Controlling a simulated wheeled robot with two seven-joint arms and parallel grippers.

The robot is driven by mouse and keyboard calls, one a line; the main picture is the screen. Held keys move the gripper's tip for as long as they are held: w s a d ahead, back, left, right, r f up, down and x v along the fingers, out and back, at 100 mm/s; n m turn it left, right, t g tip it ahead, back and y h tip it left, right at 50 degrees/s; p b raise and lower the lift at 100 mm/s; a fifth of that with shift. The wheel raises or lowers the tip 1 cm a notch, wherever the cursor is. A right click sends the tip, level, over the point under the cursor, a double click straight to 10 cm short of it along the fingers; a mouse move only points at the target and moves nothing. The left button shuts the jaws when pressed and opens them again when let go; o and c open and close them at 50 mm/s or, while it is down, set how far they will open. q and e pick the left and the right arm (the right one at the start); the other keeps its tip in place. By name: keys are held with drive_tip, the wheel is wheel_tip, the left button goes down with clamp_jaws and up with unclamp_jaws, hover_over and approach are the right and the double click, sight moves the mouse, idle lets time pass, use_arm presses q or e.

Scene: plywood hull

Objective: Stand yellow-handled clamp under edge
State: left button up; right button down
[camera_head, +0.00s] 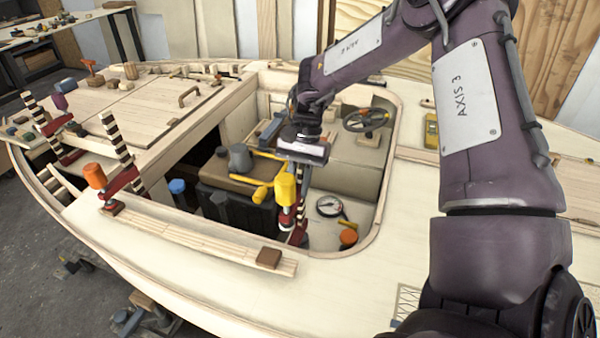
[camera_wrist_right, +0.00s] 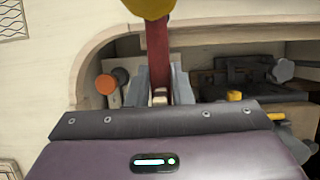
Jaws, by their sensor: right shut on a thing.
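The yellow-handled clamp (camera_head: 286,190) is in the cockpit opening, near its front edge, in the head view. It stands roughly upright, yellow handle up, with a red body below. My right gripper (camera_head: 300,158) reaches down into the opening from above and is shut on the clamp. In the right wrist view the clamp's red bar (camera_wrist_right: 157,52) runs between the fingers of my right gripper (camera_wrist_right: 160,90), with the yellow handle (camera_wrist_right: 148,8) cut off at the top. The clamp's lower end is partly hidden. The deck edge (camera_head: 330,250) is in front of it. My left gripper is not in view.
An orange-handled clamp (camera_head: 95,176) stands at the left on a wooden strip (camera_head: 190,232) with a brown block (camera_head: 268,258) at its right end. Inside the opening are a black battery (camera_head: 235,208), a round gauge (camera_head: 329,206) and an orange cap (camera_head: 348,237).

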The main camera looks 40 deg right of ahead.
sight(286, 206)
drive_tip(key=shift+s+a, duration=0.3)
drive_tip(key=shift+a, duration=0.25)
drive_tip(key=shift+s+a, duration=0.25)
drive_tip(key=shift+a, duration=0.3)
drive_tip(key=shift+s+a, duration=0.4)
drive_tip(key=shift+a, duration=0.35)
drive_tip(key=shift+s+a, duration=0.35)
drive_tip(key=shift+a, duration=0.35)
drive_tip(key=shift+s+a, duration=0.4)
drive_tip(key=shift+a, duration=0.35)
drive_tip(key=shift+b, duration=0.5)
drive_tip(key=c, duration=1.2)
unclamp_jaws()
drive_tip(key=v, duration=0.8)
